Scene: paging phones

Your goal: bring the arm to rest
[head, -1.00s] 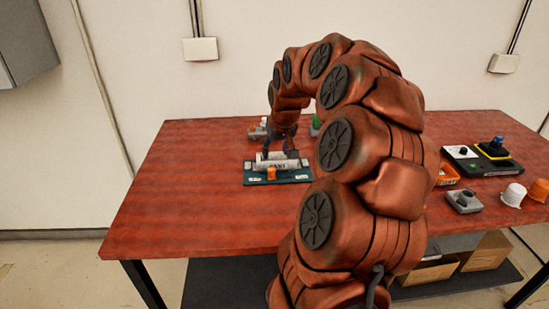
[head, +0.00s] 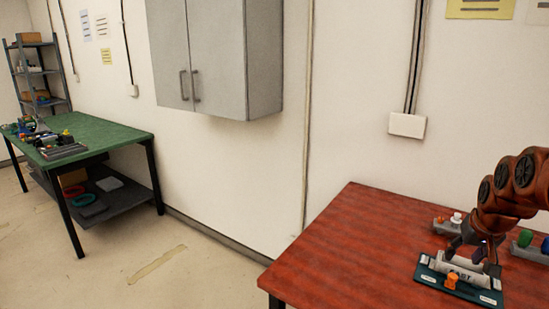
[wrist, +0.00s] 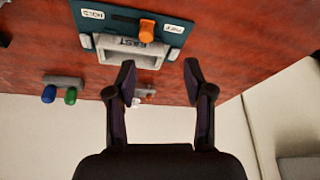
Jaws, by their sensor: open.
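My gripper (head: 474,250) is at the far end of my copper-coloured arm, at the right of the head view. It hangs over or just beside a dark teal board (head: 458,288) on the red table. In the wrist view my gripper (wrist: 159,72) has its two dark fingers spread, with nothing held between them. The teal board (wrist: 108,27) shows beyond the fingertips there. I cannot tell in the head view whether a finger touches the pale piece.
The red table (head: 350,245) carries a small block with orange and white knobs (head: 447,224) and one with a green knob (head: 525,238). A green table (head: 100,138) stands far left, with open floor (head: 190,250) between. A grey cabinet (head: 215,55) hangs on the wall.

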